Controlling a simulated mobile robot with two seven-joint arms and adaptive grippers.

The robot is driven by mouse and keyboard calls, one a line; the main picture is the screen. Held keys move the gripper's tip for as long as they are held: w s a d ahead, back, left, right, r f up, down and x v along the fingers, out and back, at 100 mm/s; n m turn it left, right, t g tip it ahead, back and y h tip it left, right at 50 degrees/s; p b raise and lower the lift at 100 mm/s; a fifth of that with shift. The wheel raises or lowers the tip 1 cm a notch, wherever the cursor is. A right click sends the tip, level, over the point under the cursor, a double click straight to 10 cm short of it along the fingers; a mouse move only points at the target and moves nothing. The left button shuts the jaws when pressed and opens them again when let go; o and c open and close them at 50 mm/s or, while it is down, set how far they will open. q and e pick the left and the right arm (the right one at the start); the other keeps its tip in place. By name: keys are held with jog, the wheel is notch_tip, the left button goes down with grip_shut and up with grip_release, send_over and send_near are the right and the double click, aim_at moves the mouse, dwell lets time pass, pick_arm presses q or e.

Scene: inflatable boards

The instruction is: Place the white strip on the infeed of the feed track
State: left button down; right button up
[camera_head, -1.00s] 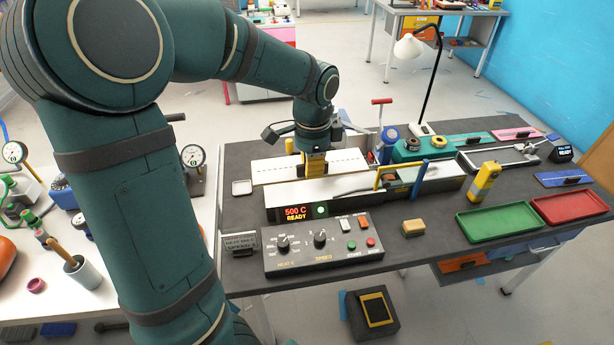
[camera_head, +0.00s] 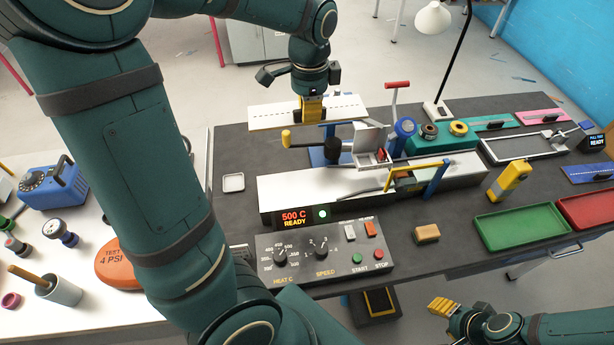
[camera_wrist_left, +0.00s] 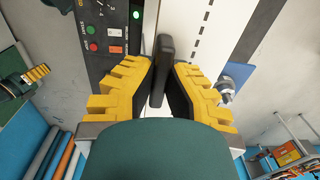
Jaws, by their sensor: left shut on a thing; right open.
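The white strip (camera_head: 270,116), with a dashed line along its top and a tan edge, is in the head view. My left gripper (camera_head: 312,106) points down and is shut on it around a dark upright piece. In the left wrist view, the yellow fingers close on this dark bar (camera_wrist_left: 162,70) above the white surface. The strip hangs level in the air behind the feed track (camera_head: 285,188), a long white-topped box with a "500 C READY" display, apart from it. The track's left end is bare. My right gripper (camera_head: 445,308) is open and empty at the lower right.
A control panel (camera_head: 322,253) stands in front of the track. A yellow-knobbed lever (camera_head: 287,139) and a grey hinged cover (camera_head: 362,142) stand behind it. A yellow bar on a blue post (camera_head: 437,178) crosses the track. A green tray (camera_head: 520,226) lies at right.

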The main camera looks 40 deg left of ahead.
pick_arm(q)
jog(key=b, duration=0.3)
send_over(309, 195)
notch_tip(309, 195, down, 25)
jog(key=shift+s+r, duration=0.15)
jog(key=shift+r, duration=0.05)
notch_tip(309, 195, down, 3)
jog(key=shift+f, duration=0.2)
jog(key=c, duration=1.1)
grip_release()
jog(key=shift+f, duration=0.1)
jog(key=shift+c, duration=0.2)
